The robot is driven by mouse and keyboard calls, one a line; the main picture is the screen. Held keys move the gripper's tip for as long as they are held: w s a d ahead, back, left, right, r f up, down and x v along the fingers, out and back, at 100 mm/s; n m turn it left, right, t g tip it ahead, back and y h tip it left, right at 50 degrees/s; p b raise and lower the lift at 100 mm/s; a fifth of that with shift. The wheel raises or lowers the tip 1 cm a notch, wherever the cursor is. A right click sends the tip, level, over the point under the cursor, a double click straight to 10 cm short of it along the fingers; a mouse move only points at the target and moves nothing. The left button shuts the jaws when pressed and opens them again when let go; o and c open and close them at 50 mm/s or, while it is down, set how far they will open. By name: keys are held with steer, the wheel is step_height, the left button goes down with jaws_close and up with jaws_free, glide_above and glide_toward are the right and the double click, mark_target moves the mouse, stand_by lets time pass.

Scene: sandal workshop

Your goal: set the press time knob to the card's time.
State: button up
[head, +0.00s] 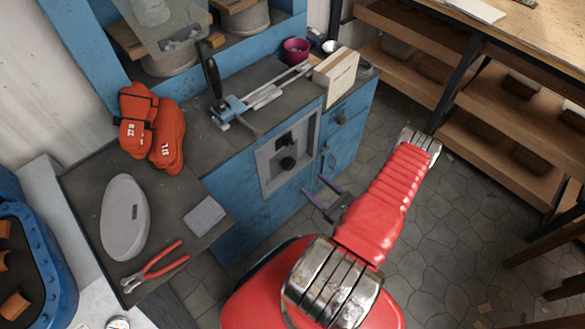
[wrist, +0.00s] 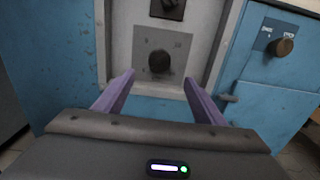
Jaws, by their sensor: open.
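A dark round knob (wrist: 159,62) sits on a light grey plate with faint marks, straight ahead between my fingers in the wrist view. In the head view it is the lower knob (head: 288,163) on the blue cabinet's grey panel. Its pointer and marks are too small to read. My gripper (head: 314,184) is open and empty in front of the panel. In the wrist view its purple fingertips (wrist: 159,78) are spread to either side of the knob, apart from it. I cannot make out a card showing a time.
A dark fitting (wrist: 168,8) is above the knob. A brown knob (wrist: 282,46) with a small label is on the blue door at right. The bench holds orange gloves (head: 168,138), red-handled pliers (head: 155,267) and a grey sole shape (head: 124,216). The floor at right is clear.

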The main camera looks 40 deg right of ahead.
mark_target(291, 166)
steer(key=shift+w+a, duration=0.2)
steer(key=shift+w, duration=6.05)
steer(key=shift+c, duration=0.3)
steer(key=c, duration=0.9)
steer(key=shift+a, duration=0.2)
steer(key=shift+c, duration=0.5)
steer(key=shift+d, duration=0.15)
